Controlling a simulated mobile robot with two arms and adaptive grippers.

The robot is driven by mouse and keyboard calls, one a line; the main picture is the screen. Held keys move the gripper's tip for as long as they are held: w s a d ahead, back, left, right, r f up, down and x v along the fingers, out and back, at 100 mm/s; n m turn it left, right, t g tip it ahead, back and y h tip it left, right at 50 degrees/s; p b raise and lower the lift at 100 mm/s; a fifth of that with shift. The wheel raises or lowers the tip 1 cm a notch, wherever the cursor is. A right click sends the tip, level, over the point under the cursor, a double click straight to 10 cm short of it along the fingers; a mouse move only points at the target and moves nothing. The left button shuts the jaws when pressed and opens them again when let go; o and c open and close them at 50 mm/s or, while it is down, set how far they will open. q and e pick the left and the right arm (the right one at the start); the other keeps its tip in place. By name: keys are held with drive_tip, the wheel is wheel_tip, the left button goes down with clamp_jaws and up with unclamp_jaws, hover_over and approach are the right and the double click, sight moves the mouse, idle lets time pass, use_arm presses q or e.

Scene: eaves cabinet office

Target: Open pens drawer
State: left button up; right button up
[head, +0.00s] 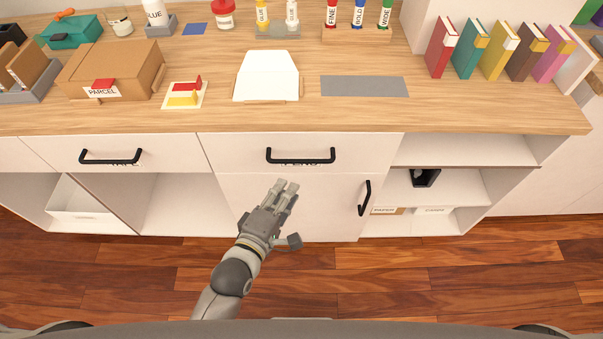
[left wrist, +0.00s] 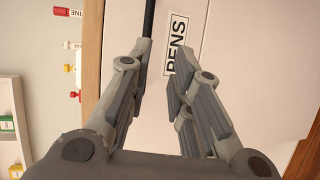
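The pens drawer (head: 233,150) is shut in the white cabinet front, in the middle of the head view. Its black bar handle (head: 300,160) partly hides its label. In the left wrist view the PENS label (left wrist: 176,45) shows sideways, with part of the black handle (left wrist: 149,22) beside it, just beyond the left-hand finger. My left gripper (head: 287,184) appears just below the handle in the head view, fingers pointing toward the cabinet. In the left wrist view its fingers (left wrist: 159,68) are apart with nothing between them. My right gripper is not in view.
Another drawer (head: 180,155) with a black handle is to the left. A cupboard door (head: 320,205) with an upright handle is below the pens drawer. Open shelves (head: 455,185) are at right. The countertop (head: 300,119) carries a parcel box (head: 112,68), paper, bottles and books.

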sight(303, 160)
use_arm(q)
drive_tip(key=shift+n, duration=0.3)
drive_tip(key=x, duration=0.3)
drive_tip(key=r+x, duration=0.1)
drive_tip(key=x, duration=0.6)
drive_tip(key=shift+w+d+r, duration=0.15)
drive_tip(key=shift+w+r, duration=0.2)
drive_tip(key=shift+w, duration=0.05)
drive_tip(key=shift+c, duration=0.2)
clamp_jaws()
